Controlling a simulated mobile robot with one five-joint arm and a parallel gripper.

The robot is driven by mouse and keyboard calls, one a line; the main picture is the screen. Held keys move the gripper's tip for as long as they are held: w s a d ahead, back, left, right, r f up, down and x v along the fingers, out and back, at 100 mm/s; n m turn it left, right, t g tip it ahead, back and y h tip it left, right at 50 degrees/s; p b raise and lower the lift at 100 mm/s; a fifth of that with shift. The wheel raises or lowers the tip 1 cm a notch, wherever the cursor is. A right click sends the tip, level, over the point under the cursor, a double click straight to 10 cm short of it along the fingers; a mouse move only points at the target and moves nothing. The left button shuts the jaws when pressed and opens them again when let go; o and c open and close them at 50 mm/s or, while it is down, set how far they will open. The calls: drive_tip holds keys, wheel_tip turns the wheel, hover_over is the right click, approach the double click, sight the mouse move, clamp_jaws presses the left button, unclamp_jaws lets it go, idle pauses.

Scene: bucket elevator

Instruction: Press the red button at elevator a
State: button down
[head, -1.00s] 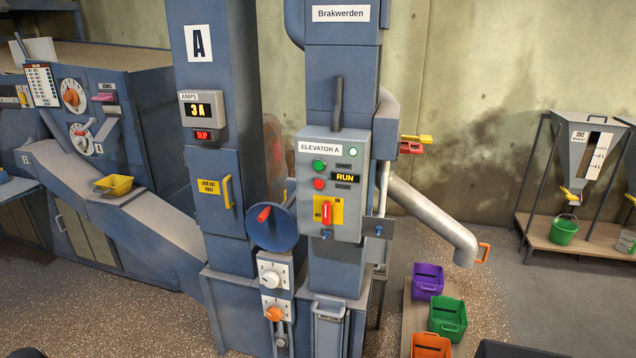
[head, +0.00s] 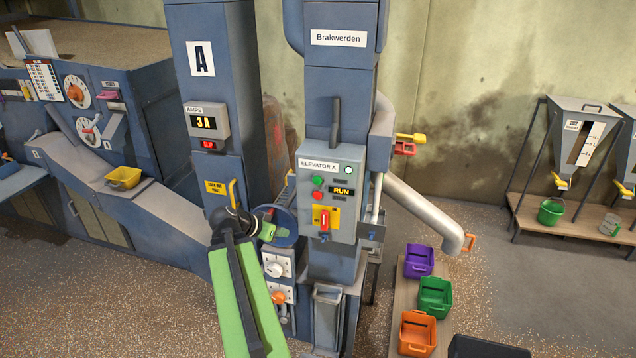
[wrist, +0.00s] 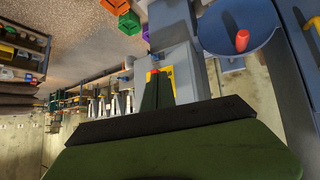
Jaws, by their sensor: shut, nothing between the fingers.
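The elevator A control panel (head: 336,215) is a grey box on the blue column, labelled "ELEVATOR A". The red button (head: 317,193) is on its left side, below a green button (head: 318,180) and left of the RUN display (head: 342,190). A red switch handle (head: 323,220) on a yellow plate sits lower down. My gripper (head: 270,231) is shut and empty, left of the panel and lower than the red button, apart from it. Its shut fingers (wrist: 160,80) show in the wrist view, partly covering the yellow plate (wrist: 169,77). I cannot make out the red button there.
A blue wheel with a red knob (wrist: 241,41) is close beside my gripper. Dials (head: 274,269) sit below it. Purple (head: 418,261), green (head: 435,297) and orange bins (head: 417,334) stand at the lower right. A slanting pipe (head: 425,210) sticks out right of the panel.

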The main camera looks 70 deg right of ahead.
sight(317, 195)
drive_tip(key=s+d+r+m+g+p, duration=0.1)
drive_tip(key=s+d+r+m, duration=0.1)
drive_tip(key=s+d+r, duration=0.2)
drive_tip(key=shift+s+h, duration=0.3)
drive_tip(key=shift+s, duration=0.8)
drive_tip(key=shift+r, duration=0.1)
drive_tip(key=shift+w+d, duration=0.15)
drive_tip(key=shift+d, duration=2.05)
drive_tip(key=shift+w+d, duration=0.1)
drive_tip(key=shift+d, duration=2.05)
drive_tip(key=shift+d, duration=0.1)
drive_tip(key=shift+d, duration=0.3)
